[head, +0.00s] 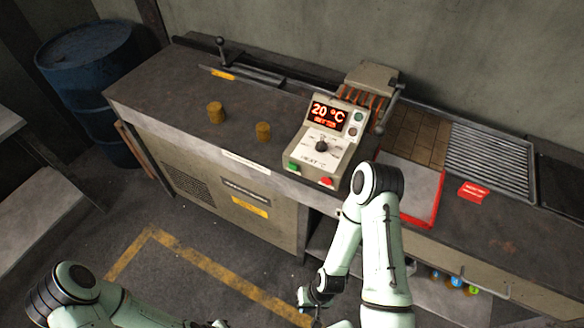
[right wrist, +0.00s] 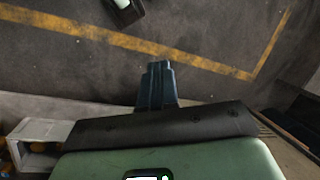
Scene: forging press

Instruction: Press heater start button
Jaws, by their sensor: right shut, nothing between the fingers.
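The heater control box (head: 325,140) stands on the bench in the head view, with a lit red display (head: 326,115) reading 20 °C. My right gripper (right wrist: 157,68) is shut and empty in the right wrist view, over the floor. In the head view it is low in front of the bench, well away from the buttons. My left arm (head: 75,285) shows at the bottom left; its gripper is not clearly visible.
A red-edged tray (head: 421,212) and a red label (head: 473,191) lie to the right. A blue barrel (head: 90,75) stands far left.

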